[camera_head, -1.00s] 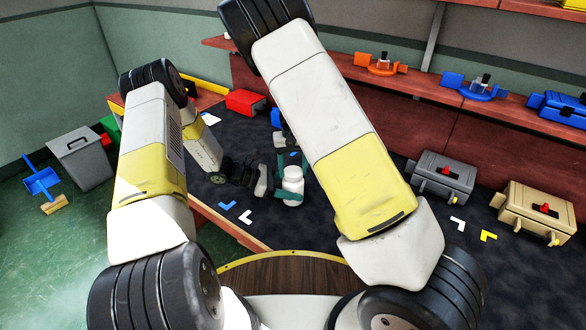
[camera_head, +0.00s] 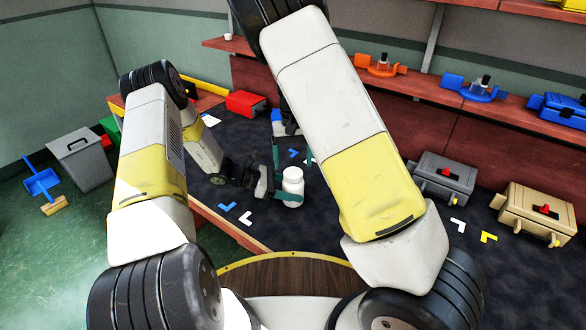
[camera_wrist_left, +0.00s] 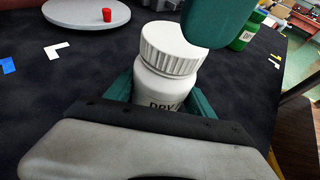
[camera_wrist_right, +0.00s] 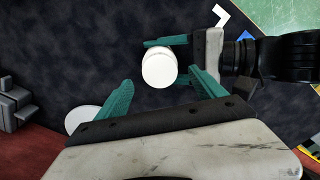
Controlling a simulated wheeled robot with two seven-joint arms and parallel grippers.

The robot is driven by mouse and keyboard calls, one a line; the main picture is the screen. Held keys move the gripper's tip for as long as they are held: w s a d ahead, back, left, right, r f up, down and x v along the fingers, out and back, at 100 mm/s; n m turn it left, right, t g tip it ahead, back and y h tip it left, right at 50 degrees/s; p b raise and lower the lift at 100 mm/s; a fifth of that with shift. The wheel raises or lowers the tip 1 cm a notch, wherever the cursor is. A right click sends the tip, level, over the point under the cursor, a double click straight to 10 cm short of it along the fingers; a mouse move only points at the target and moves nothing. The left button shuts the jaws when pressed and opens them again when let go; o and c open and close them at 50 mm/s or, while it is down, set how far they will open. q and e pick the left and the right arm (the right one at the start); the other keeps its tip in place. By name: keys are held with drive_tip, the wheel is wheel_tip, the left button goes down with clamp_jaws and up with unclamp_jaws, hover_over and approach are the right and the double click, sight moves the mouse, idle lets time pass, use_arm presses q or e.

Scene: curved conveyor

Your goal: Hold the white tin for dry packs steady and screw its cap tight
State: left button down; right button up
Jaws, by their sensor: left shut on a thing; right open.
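The white tin (camera_head: 293,190) stands upright on the dark mat. In the left wrist view its body (camera_wrist_left: 158,90) shows part of a "DRY" label, and its ribbed white cap (camera_wrist_left: 170,48) sits on top. How tight the cap is cannot be told. My left gripper (camera_wrist_left: 160,95) is shut around the tin's body from the side. My right gripper (camera_wrist_right: 160,76) is open above the cap, pointing down, with its fingers to either side of it in the right wrist view. One right finger hangs close by the cap in the left wrist view. My right arm hides most of that hand in the head view.
A green tin (camera_wrist_left: 243,36) stands behind the white one. A round grey plate (camera_wrist_left: 70,12) bears a small red piece. Blue and white L-shaped marks (camera_head: 246,218) lie on the mat. Grey (camera_head: 441,177) and tan (camera_head: 535,210) cases stand to the right.

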wheel_tip(320, 180, up, 8)
idle(0.4)
use_arm(q)
drive_tip(key=shift+c, duration=1.3)
unclamp_jaws()
drive_tip(key=shift+a, duration=0.1)
drive_tip(key=v, duration=0.7)
drive_tip(key=shift+a+r, duration=0.2)
drive_tip(key=shift+a, duration=0.05)
